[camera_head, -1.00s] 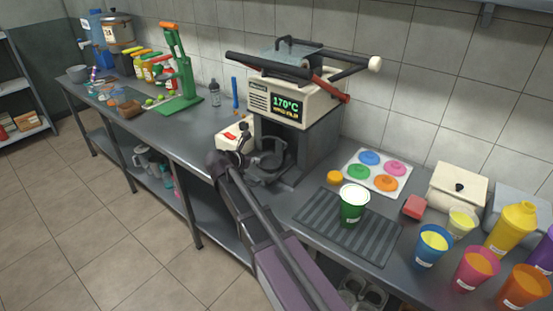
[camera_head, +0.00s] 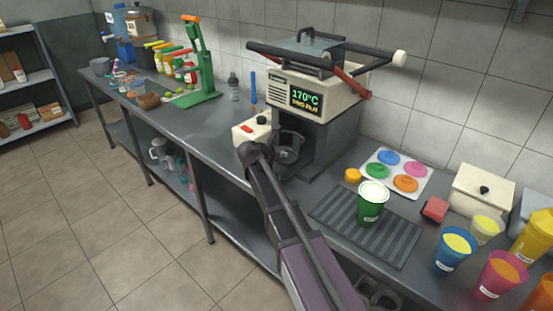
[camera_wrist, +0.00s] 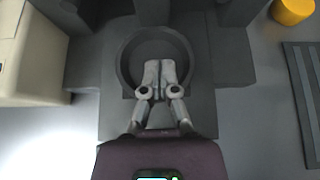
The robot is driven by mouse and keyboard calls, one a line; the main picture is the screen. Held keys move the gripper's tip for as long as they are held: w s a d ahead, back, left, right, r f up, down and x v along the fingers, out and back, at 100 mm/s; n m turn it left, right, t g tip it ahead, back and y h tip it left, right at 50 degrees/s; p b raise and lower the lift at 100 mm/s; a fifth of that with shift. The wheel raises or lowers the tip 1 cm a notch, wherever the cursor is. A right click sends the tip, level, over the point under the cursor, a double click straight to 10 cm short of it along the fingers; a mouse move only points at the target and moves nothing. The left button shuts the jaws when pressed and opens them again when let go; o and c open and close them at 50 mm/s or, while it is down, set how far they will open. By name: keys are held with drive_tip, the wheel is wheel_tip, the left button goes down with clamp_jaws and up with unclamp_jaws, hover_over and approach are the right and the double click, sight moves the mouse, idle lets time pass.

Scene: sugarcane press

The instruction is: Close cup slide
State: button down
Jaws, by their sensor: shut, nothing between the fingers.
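The sealing machine (camera_head: 312,98) stands on the counter and its display reads 170°C. Its dark cup slide, a round ring on a flat plate (camera_head: 290,155), is at the opening low on its front. The wrist view shows the ring (camera_wrist: 126,62) and the plate (camera_wrist: 114,112) below it. My gripper (camera_wrist: 165,64) is shut with its fingertips together and empty. From above, the fingertips overlap the near part of the ring's opening; I cannot tell if they touch it. In the head view, my arm's wrist hides the fingers.
A green cup with a white top (camera_head: 372,205) stands on a ribbed mat (camera_head: 335,205) to the right. A cream box with a red switch (camera_head: 247,130) is left of the slide.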

sight(297, 149)
drive_tip(key=x, duration=0.2)
drive_tip(key=r+x, duration=0.1)
drive_tip(key=x, duration=0.1)
drive_tip(key=shift+w+d+f+b, duration=0.25)
drive_tip(key=shift+w+d+b, duration=0.15)
drive_tip(key=shift+w, duration=0.05)
drive_tip(key=shift+w+d, duration=0.6)
drive_tip(key=shift+d, duration=0.05)
